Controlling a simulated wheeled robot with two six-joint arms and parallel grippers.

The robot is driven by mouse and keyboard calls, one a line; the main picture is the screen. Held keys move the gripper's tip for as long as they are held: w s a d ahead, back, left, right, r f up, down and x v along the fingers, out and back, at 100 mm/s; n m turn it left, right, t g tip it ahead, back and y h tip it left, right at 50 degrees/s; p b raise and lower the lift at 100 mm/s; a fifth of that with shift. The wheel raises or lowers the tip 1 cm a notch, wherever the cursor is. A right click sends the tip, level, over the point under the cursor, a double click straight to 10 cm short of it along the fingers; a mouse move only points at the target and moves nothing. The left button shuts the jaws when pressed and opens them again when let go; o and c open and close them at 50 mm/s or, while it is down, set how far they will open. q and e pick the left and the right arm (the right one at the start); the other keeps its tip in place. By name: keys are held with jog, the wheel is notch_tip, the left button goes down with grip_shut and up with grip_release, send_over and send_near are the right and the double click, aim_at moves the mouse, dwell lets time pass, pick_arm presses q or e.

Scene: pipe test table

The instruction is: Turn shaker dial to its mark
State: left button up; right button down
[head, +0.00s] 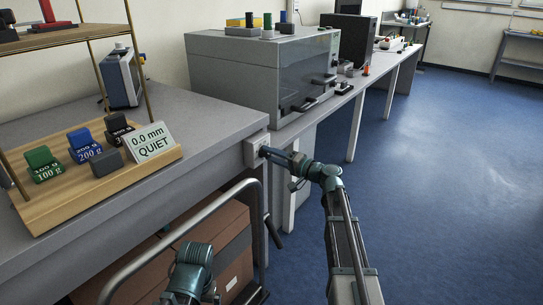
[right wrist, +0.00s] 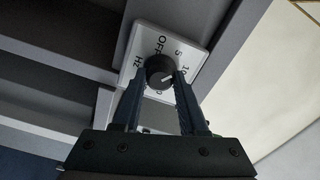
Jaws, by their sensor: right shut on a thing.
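The shaker dial is a round black knob (right wrist: 160,70) on a square white plate (right wrist: 143,38) marked OFF, 5, 10 and Hz. A further label below it is mostly hidden by my fingers. A short pale line on the knob shows near the right finger; its exact reading cannot be told. My right gripper (right wrist: 160,82) is shut on the knob, one finger on each side. In the head view my right gripper (head: 270,153) reaches left to the plate (head: 254,148) at the bench's front corner. My left gripper does not show, only my left arm's teal joint.
A wooden stand (head: 95,188) with labelled weights and a "0.0 mm QUIET" card (head: 151,143) sits on the near bench (head: 210,118). A cardboard box (head: 185,250) behind a metal rail is below. A grey oven-like box (head: 235,72) stands beyond. The blue floor at right is clear.

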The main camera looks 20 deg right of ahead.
jog(key=m, duration=0.4)
jog(key=shift+m, duration=0.3)
jog(key=m, duration=0.4)
jog(key=shift+m, duration=0.3)
jog(key=m, duration=0.4)
jog(key=shift+m, duration=0.3)
jog(key=m, duration=0.4)
jog(key=shift+f, duration=0.1)
jog(key=m, duration=0.4)
jog(key=shift+s, duration=0.1)
jog(key=m, duration=0.3)
jog(key=shift+m, duration=0.4)
jog(key=m, duration=0.3)
jog(key=shift+m, duration=2.1)
